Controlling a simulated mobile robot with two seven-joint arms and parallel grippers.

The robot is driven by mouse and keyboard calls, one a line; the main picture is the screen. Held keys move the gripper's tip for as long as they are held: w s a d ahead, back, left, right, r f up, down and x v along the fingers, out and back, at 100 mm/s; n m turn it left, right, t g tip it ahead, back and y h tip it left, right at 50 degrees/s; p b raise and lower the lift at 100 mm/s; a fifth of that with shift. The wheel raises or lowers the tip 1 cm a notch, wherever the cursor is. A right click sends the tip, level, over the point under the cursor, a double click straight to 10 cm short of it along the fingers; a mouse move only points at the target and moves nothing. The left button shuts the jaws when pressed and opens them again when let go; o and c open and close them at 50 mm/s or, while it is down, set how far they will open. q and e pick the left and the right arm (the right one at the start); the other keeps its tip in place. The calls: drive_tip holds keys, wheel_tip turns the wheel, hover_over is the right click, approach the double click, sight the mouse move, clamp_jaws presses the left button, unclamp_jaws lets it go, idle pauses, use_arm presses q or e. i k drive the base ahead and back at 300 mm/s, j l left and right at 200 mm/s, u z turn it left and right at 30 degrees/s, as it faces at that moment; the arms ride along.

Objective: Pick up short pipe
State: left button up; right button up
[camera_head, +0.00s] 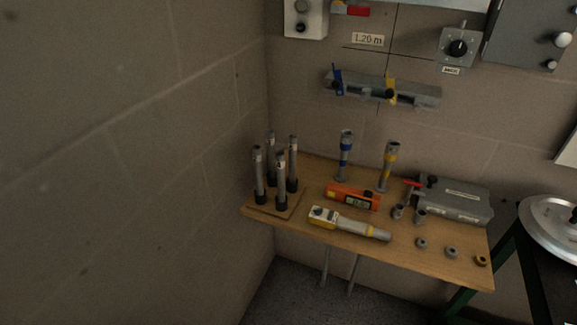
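Several grey pipes stand upright in dark sockets on a small wooden base (262,211) at the left end of the wooden table (300,229). The front two are a left pipe (258,172) and a right pipe (280,178); behind them are a rear left pipe (270,142) and a rear right pipe (293,160). A blue-banded pipe (345,157) and a yellow-banded pipe (388,168) stand upright farther back. I cannot tell which one is the short pipe. Neither of my grippers is in view.
An orange level (345,196) and a yellow-and-white tool (340,223) lie mid-table. A grey case (455,198), small fittings (421,243) and a red-handled valve (410,187) are at the right. A wall bracket (415,94) hangs above. A wall bounds the table's left.

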sight(257, 153)
drive_tip(key=i+l, duration=0.1)
drive_tip(key=i, duration=0.2)
drive_tip(key=i+l, duration=0.1)
drive_tip(key=i, duration=0.2)
drive_tip(key=u, duration=0.95)
